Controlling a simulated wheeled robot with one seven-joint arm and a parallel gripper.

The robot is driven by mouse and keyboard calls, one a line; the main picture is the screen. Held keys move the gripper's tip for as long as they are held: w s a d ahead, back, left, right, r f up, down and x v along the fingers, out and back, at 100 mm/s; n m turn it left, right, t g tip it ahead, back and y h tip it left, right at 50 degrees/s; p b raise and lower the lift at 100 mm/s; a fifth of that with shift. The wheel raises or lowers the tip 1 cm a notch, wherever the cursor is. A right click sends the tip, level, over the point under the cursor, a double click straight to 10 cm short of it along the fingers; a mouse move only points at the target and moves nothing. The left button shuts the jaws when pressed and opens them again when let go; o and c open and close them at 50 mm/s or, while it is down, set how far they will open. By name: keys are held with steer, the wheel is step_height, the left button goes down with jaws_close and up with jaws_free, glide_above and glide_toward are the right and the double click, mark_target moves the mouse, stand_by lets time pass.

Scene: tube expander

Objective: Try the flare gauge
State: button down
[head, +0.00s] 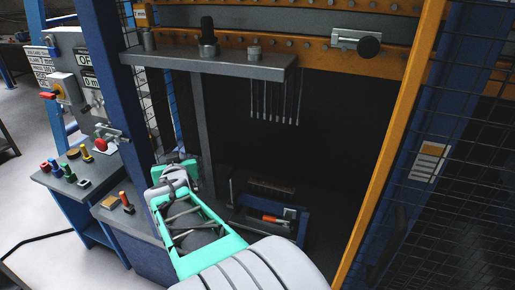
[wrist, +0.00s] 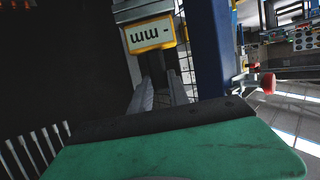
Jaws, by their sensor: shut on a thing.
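My gripper (head: 175,172) is at the front left of the dark bay, below the grey shelf, at the end of my mint-coloured arm. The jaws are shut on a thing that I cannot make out. I cannot identify the flare gauge with certainty. A black-knobbed piece (head: 208,38) and a short grey piece (head: 254,53) stand on the grey shelf (head: 200,65). A label marked "mm" (wrist: 150,35) shows upside down in the wrist view.
Several thin tubes (head: 275,102) hang at the back; they also show in the wrist view (wrist: 30,145). A blue fixture (head: 272,220) sits low in the bay. A blue post (wrist: 210,45) is close on the right. A button panel (head: 70,172) stands left.

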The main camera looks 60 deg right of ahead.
steer(key=s+d+f+m+g+h+b, duration=0.1)
steer(key=s+d+m+g, duration=0.3)
steer(key=s+d, duration=0.5)
steer(key=s+d+m+g+h+b, duration=0.2)
steer(key=s+d, duration=0.7)
steer(key=d, duration=0.6)
steer(key=m+g+h, duration=0.1)
steer(key=m+g, duration=0.1)
steer(key=shift+s+d+f+g+h, duration=0.2)
steer(key=shift+s+f+g+h, duration=0.1)
steer(key=shift+s+f+h, duration=0.1)
steer(key=shift+a, duration=0.2)
steer(key=shift+f, duration=0.1)
steer(key=shift+f, duration=0.5)
steer(key=shift+f, duration=0.25)
steer(key=shift+f, duration=0.65)
